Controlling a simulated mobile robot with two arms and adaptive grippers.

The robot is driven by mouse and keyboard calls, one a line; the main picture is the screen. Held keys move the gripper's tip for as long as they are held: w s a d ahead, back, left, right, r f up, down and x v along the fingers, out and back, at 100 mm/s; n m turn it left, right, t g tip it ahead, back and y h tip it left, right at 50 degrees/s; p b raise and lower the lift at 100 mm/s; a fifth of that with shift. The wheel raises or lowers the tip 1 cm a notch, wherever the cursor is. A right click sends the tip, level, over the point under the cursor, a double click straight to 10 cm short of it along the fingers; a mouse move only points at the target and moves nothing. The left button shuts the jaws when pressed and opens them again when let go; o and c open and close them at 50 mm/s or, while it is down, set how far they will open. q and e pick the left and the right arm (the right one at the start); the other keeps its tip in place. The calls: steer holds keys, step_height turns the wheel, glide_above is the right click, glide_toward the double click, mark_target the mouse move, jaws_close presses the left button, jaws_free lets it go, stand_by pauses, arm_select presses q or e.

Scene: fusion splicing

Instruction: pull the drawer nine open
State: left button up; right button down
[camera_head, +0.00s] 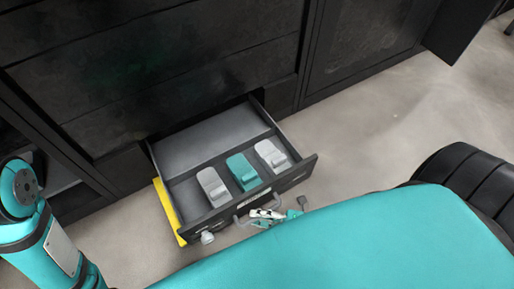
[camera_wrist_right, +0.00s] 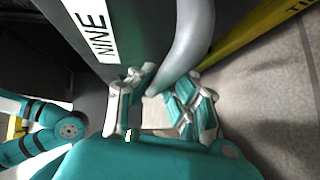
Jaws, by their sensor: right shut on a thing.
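Drawer nine (camera_head: 225,215) stands pulled out of the dark cabinet in the head view, with its inside showing. Its white label reading NINE (camera_wrist_right: 90,25) is clear in the right wrist view. The curved grey handle (camera_wrist_right: 192,40) is on the drawer front; it also shows in the head view (camera_head: 238,217). My right gripper (camera_head: 268,215) is at the handle, its fingers (camera_wrist_right: 158,92) on either side of the handle's end and shut on it. My teal body hides part of the right arm. My left gripper is not in view.
The drawer holds two pale grey blocks (camera_head: 213,187) (camera_head: 271,154) and a teal one (camera_head: 243,171). A yellow strip (camera_head: 168,211) runs along its left side. Cabinet fronts (camera_head: 180,75) stand behind. Pale floor (camera_head: 385,115) is clear to the right.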

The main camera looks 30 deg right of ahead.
steer(key=shift+w+r, duration=0.1)
steer(key=shift+r, duration=0.15)
steer(key=c, duration=1.4)
jaws_free()
steer(key=shift+o, duration=0.4)
steer(key=shift+f, duration=0.1)
steer(key=v, duration=1.2)
